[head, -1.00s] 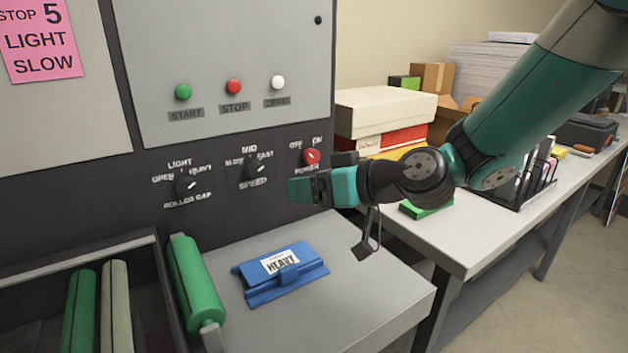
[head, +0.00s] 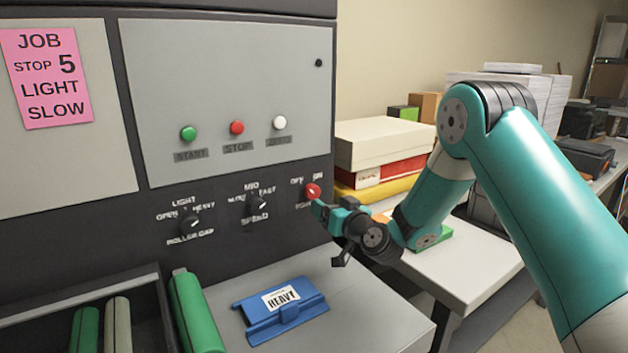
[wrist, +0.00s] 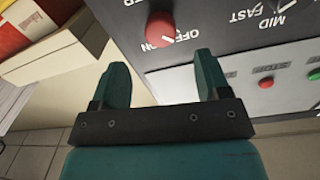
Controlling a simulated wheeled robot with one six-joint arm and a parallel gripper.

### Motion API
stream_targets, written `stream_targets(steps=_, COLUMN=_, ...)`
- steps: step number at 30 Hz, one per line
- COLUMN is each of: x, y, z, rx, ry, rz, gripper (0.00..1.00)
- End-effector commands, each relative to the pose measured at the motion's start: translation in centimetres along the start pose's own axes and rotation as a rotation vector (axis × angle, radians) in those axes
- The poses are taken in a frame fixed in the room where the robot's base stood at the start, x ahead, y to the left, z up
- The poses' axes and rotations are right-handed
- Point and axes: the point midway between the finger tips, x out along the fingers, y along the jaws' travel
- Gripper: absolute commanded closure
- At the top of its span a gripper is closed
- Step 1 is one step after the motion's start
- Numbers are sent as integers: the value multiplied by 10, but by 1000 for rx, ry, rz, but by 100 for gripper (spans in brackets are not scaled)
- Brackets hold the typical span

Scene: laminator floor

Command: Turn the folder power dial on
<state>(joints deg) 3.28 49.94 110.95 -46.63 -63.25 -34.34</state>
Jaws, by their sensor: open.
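The power dial is a red knob (head: 312,190) on the dark lower panel of the machine, at the right end of the row, with OFF and ON printed above it. In the wrist view the red dial (wrist: 160,29) lies ahead of the gap between my fingers, with a pale pointer mark by the lettering. My gripper (head: 318,207) is just in front of and below the dial in the head view. In the wrist view my gripper (wrist: 163,80) is open, its two teal fingers apart and nothing between them. I cannot tell whether a fingertip touches the dial.
The black speed dial (head: 256,205) and roller gap dial (head: 190,225) are to the left. Start (head: 188,133), stop (head: 237,128) and white (head: 280,122) buttons sit above. A blue block marked HEAVY (head: 262,318) lies on the grey ledge below. Stacked boxes (head: 384,145) stand right.

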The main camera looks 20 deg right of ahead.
Motion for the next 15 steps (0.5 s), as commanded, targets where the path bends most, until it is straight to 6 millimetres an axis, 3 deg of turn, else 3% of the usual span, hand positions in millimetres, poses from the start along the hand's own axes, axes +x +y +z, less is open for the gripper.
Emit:
stream_targets(steps=1, x=12, y=-3, z=-8, rx=-2, ry=0, rz=-5, gripper=31)
stream_targets(steps=6, x=46, y=-2, z=-5, rx=-1, ry=1, rz=-3, gripper=31)
stream_targets(steps=15, x=77, y=0, z=-1, rx=-1, ry=0, rz=-1, gripper=31)
